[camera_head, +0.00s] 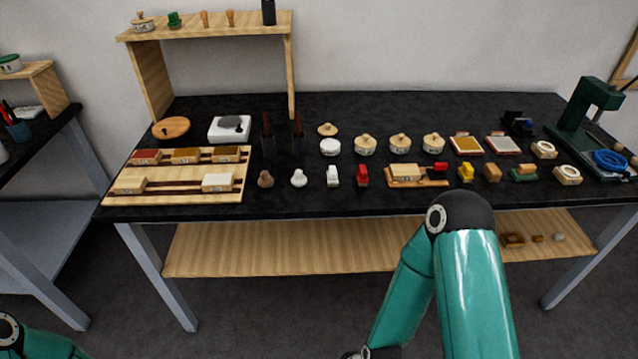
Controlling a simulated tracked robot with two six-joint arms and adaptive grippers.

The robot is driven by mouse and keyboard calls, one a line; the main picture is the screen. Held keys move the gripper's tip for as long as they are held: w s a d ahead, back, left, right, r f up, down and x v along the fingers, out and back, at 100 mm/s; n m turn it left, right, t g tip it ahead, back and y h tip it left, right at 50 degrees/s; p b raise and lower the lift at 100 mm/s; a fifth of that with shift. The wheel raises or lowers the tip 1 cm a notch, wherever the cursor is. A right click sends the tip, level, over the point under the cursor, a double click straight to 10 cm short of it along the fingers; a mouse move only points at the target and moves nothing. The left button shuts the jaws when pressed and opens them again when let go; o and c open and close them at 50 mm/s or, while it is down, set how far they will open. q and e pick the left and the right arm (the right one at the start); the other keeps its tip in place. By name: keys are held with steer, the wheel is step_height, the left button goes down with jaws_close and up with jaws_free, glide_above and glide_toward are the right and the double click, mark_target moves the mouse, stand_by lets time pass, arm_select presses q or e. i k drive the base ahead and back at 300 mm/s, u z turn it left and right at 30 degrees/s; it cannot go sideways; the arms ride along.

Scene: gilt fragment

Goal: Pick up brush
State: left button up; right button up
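Two dark upright holders stand left of centre on the black table (350,112), each with a thin reddish-brown handle rising from it: the left handle (266,121) and the right handle (298,120). They look like brush handles; any bristles are hidden or too small to tell. No other clear brush shows. My green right arm is folded in front of the table at the lower right, and a bit of my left arm shows in the bottom left corner.
A wooden tray (125,198) with blocks lies at the front left, below a wooden shelf (210,26). Several small lidded pots, stamps and pads stand in rows right of the holders. A green press (592,106) stands at the far right. A strip of bare table runs along the front.

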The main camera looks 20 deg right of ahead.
mark_target(333, 181)
steer(key=z, duration=0.15)
steer(key=i, duration=0.9)
steer(key=u, duration=0.05)
